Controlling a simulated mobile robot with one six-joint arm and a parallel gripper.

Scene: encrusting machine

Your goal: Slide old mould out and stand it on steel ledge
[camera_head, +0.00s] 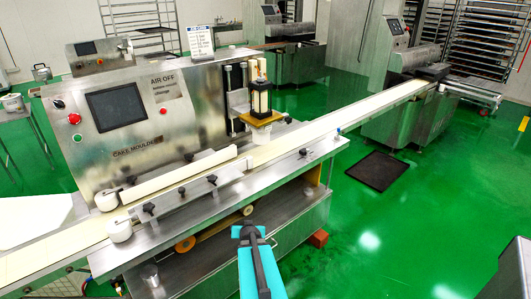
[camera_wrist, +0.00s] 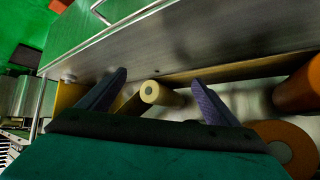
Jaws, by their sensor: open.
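My gripper (camera_head: 249,232) is low in front of the cake moulding machine (camera_head: 140,105) in the head view. In the wrist view its two dark fingers (camera_wrist: 160,90) are spread apart with nothing held between them. The steel ledge (camera_head: 295,160) runs along the machine's front beside the belt, above and beyond my gripper; a steel surface (camera_wrist: 190,45) fills the upper wrist view. The stamping head (camera_head: 260,98) carries a yellow plate (camera_head: 262,118) with a pale block below it over the belt; I cannot tell which part is the old mould. The wrist view shows no mould.
A pale belt (camera_head: 350,112) runs across the machine. Rollers (camera_wrist: 149,92) lie under the steel top, close beyond my fingers. A black mat (camera_head: 377,170) lies on the open green floor at right.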

